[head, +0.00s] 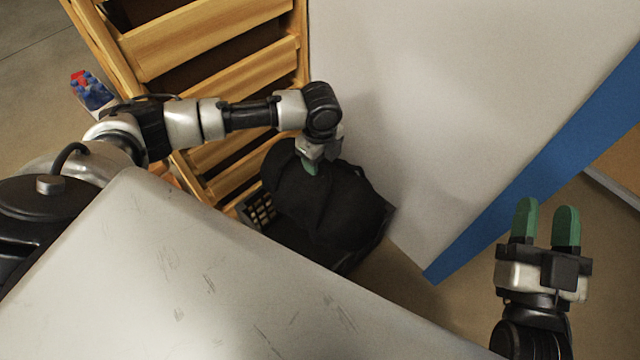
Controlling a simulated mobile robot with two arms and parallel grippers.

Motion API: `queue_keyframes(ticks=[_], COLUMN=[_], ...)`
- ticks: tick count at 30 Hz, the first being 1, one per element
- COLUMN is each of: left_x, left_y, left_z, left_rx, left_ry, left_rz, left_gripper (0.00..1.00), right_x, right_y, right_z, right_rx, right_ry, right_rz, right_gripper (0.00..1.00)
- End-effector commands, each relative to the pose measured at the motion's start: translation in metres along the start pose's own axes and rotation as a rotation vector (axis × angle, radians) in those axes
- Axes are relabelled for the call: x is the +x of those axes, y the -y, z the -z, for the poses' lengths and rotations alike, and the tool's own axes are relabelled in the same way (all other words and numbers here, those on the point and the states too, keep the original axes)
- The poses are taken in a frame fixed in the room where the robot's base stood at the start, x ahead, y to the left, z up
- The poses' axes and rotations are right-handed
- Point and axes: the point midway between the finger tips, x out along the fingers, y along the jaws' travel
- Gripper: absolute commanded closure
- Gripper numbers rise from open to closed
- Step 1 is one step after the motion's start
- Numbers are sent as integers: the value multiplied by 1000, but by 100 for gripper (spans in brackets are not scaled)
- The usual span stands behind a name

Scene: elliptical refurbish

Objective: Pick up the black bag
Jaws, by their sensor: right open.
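The black bag (325,208) sits in a dark crate (262,212) on the floor, between the wooden drawer unit and the white panel. My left gripper (310,168) reaches down over the bag's upper part, with a green fingertip at or against the fabric. Its other finger is hidden, so I cannot tell whether it is gripping the bag. My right gripper (546,222) is at the lower right, its two green fingers apart and empty, well away from the bag.
The wooden drawer unit (215,45) stands behind the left arm. A white panel with a blue edge (540,180) rises right of the bag. A light grey surface (170,280) fills the lower left. A red and blue item (90,90) is at the far left.

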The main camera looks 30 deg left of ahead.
Motion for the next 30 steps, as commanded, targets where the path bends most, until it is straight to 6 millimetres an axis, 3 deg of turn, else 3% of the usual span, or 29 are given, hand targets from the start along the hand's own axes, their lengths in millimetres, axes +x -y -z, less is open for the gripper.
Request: queue_keyframes(ticks=[1,10,30], left_x=[0,0,-9], left_y=[0,0,1], left_z=[0,0,0], left_rx=[0,0,0], left_ry=[0,0,-1], left_rz=[0,0,5], left_gripper=[56,100,100], right_x=[0,0,-1], right_y=[0,0,-2], right_z=[0,0,-8], right_rx=[0,0,-2], right_ry=[0,0,79], right_rz=[0,-1,-4], right_gripper=[57,57,57])
